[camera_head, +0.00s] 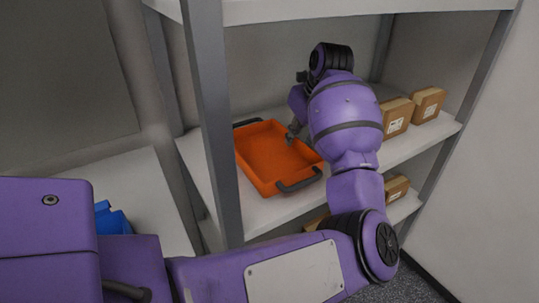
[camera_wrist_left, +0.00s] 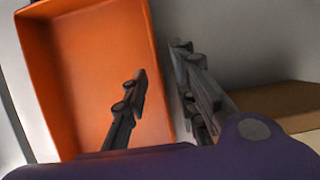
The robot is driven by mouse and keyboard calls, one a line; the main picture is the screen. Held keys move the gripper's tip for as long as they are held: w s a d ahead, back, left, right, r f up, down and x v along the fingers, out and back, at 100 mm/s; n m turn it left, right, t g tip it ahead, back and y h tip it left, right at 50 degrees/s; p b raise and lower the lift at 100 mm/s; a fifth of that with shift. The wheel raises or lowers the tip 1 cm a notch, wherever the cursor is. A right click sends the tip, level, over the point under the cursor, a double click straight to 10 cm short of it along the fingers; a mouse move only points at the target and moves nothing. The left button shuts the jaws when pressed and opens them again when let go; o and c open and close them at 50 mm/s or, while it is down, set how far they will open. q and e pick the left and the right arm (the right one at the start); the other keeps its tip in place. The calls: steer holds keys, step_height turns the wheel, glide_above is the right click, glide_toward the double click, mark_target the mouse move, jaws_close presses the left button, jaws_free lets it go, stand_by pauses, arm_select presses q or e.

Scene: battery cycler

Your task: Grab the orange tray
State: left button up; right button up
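The orange tray (camera_head: 267,158) is empty and rests on the middle shelf, with dark handles at its far-left and near-right ends. My left arm reaches over the shelf, and its gripper (camera_head: 293,133) is at the tray's right long wall. In the left wrist view the left gripper (camera_wrist_left: 162,72) straddles the wall of the tray (camera_wrist_left: 85,55), one finger inside and the other outside. The fingers are apart, with visible gaps between them and the wall. My right gripper is not in view.
The middle shelf (camera_head: 270,215) has a grey upright post (camera_head: 212,110) to the left of the tray. Small cardboard boxes (camera_head: 396,117) stand to the right, beyond my arm. Another shelf board (camera_head: 350,8) is above. A blue object (camera_head: 112,218) lies at the lower left.

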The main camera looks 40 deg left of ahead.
arm_select(q)
steer(key=shift+c, duration=0.5)
jaws_close()
steer(key=shift+r, duration=0.2)
